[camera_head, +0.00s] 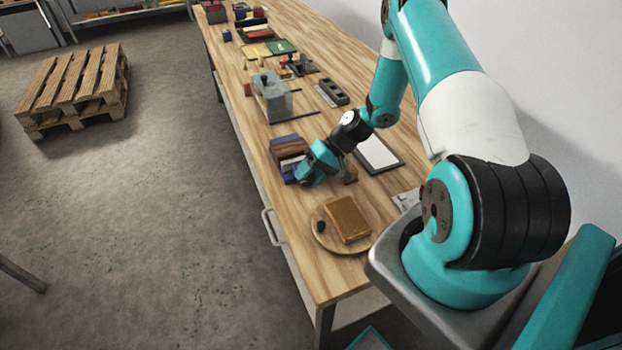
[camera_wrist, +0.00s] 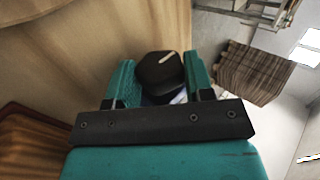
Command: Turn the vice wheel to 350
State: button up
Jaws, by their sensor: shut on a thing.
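A dark, rounded wheel (camera_wrist: 160,70) with one short pale line on its face shows in the wrist view. It looks like the vice wheel. My gripper (camera_wrist: 158,82) is shut on it, with a teal finger on each side. A bit of blue shows beneath it. In the camera_head view my gripper (camera_head: 306,172) is low at the near end of a blue and brown block-like thing (camera_head: 287,150), seemingly the vice, on the bench. The wheel is hidden there behind my gripper. No scale or number can be read.
The wooden bench (camera_head: 285,235) also holds a round board (camera_head: 324,243) with a brown block (camera_head: 347,218), a dark-framed white panel (camera_head: 379,153) and a grey box (camera_head: 270,98). Several small things lie farther back. A pallet (camera_head: 75,85) stands on the floor at left.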

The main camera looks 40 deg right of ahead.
jog(key=shift+d, duration=0.1)
dwell(0.4)
jog(key=o, duration=0.9)
